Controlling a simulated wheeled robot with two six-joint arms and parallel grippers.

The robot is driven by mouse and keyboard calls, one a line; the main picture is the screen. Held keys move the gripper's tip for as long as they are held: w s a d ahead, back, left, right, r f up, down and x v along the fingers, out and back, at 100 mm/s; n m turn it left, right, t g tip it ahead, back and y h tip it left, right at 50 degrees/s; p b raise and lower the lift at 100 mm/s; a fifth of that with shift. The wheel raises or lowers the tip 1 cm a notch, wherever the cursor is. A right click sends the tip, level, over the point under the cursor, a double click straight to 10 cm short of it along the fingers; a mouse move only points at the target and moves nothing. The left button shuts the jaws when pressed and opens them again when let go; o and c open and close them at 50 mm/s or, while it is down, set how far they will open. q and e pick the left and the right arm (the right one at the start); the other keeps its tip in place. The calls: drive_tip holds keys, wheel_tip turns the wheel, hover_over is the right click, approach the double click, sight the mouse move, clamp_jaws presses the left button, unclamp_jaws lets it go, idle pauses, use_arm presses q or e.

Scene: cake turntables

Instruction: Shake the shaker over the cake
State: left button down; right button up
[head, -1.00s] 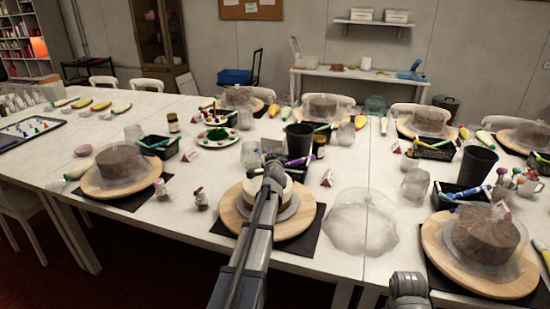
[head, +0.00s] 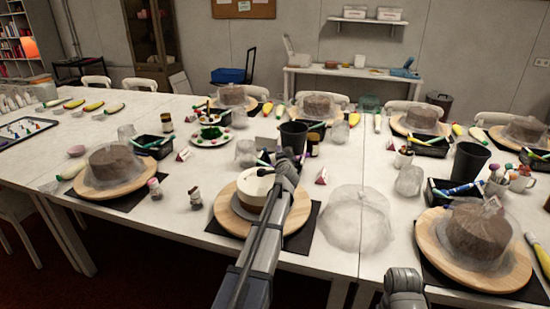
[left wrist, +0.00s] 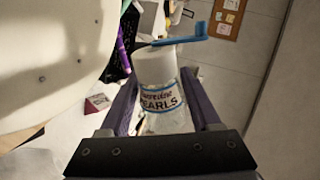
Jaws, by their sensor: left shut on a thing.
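My left gripper (head: 286,166) is over the cake's right side in the head view. In the left wrist view, the left gripper (left wrist: 160,92) is shut on a white-topped shaker (left wrist: 158,88) with a "PEARLS" label, which sits between its two fingers. A large pale surface, probably the cake, fills the left of that view. The shaker is mostly hidden behind the gripper in the head view. Part of my right arm shows at the bottom right; its gripper is out of view.
A clear dome cover (head: 357,222) lies on the table right of the turntable. Two small jars (head: 195,199) (head: 157,189) stand to the left. A black cup (head: 293,137) and a black tray (head: 265,157) are behind the cake. Covered brown cakes stand on other turntables.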

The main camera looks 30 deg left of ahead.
use_arm(q)
drive_tip(key=shift+r+n, duration=0.15)
drive_tip(key=shift+n, duration=0.25)
drive_tip(key=shift+r, duration=0.1)
drive_tip(key=shift+w+d+r+p, duration=0.15)
drive_tip(key=shift+w+d+p, duration=0.1)
drive_tip(key=shift+d+p, duration=0.05)
drive_tip(key=shift+s+a+f, duration=0.25)
drive_tip(key=shift+a, duration=0.1)
drive_tip(key=shift+r+n+t+h, duration=0.2)
drive_tip(key=shift+n+t+h, duration=0.1)
drive_tip(key=shift+n, duration=0.1)
